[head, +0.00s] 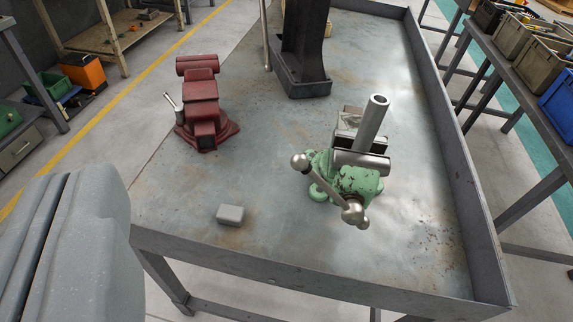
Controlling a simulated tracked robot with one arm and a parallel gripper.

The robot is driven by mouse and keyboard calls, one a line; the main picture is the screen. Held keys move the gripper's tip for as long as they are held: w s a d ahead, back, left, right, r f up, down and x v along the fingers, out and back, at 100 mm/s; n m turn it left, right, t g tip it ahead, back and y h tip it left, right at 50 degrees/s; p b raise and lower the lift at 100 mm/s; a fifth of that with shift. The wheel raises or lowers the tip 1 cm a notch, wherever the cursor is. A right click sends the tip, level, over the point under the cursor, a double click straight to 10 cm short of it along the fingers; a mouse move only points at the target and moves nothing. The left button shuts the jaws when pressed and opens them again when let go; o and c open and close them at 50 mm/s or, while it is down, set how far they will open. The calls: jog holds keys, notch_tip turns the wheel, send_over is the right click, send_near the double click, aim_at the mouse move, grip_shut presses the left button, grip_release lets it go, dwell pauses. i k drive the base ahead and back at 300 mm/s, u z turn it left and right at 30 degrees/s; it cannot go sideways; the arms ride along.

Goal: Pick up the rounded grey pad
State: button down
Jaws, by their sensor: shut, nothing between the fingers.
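The rounded grey pad (231,215) is a small light grey block with rounded edges. It lies flat on the metal bench top (270,185), close to the front edge and left of the green vise. Nothing touches it or covers it. A large speckled grey part of my own arm fills the lower left corner, apart from the pad in the picture. My gripper's fingers do not show in this view.
A green vise (345,180) with a steel handle stands right of the pad. A red vise (203,105) stands behind it at the left. A dark press column (303,50) stands at the back. A raised rim (440,140) borders the right side.

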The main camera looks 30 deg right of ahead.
aim_at(229, 215)
jog(key=z, duration=0.7)
jog(key=i, duration=0.75)
jog(key=z, duration=0.2)
